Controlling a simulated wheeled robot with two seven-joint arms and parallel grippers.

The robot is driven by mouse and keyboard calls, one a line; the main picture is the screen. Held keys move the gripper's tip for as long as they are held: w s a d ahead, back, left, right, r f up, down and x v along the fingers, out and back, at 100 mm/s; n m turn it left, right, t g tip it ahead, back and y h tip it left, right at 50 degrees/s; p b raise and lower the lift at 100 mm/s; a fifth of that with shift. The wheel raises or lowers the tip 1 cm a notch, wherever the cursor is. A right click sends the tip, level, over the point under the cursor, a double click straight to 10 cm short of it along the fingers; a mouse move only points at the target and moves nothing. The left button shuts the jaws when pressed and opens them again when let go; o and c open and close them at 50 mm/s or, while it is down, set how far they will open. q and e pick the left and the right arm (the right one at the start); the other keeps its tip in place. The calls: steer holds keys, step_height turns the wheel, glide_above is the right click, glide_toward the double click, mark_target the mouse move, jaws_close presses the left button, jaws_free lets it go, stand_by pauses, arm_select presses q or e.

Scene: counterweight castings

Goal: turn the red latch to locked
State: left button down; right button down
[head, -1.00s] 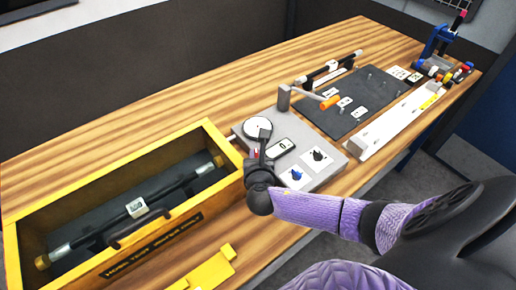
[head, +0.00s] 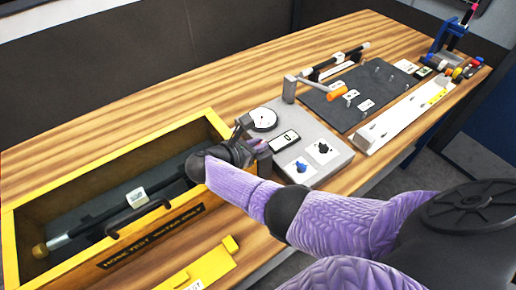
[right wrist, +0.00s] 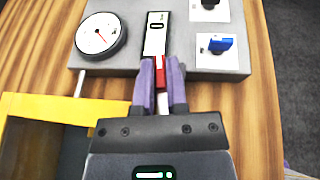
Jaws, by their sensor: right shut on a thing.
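The red latch (right wrist: 161,73) shows as a narrow red piece at the near edge of the grey panel (right wrist: 185,62) in the right wrist view. My right gripper (right wrist: 160,80) is shut on it, with a purple finger on each side. Most of the latch is hidden by the fingers, so I cannot tell its turn position. In the head view my right gripper (head: 259,146) is at the left edge of the panel, and the latch is hidden there. A white plate with a dark oval mark (right wrist: 155,34) lies just beyond the fingertips. My left gripper is out of view.
The panel carries a round gauge (right wrist: 99,35), a blue knob (right wrist: 221,44) and a black knob (head: 323,148). An open yellow crate (head: 103,161) holding a dark hose stands left of the panel. A lever with an orange grip (head: 336,92) rises behind it.

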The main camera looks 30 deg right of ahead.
steer(key=shift+w+m+g+b, duration=0.1)
steer(key=shift+m+g+b, duration=0.5)
steer(key=shift+m+g, duration=0.15)
steer(key=c, duration=0.7)
jaws_free()
steer(key=shift+d, duration=0.1)
steer(key=shift+o, duration=0.2)
steer(key=v, duration=1)
steer(key=shift+w, duration=0.1)
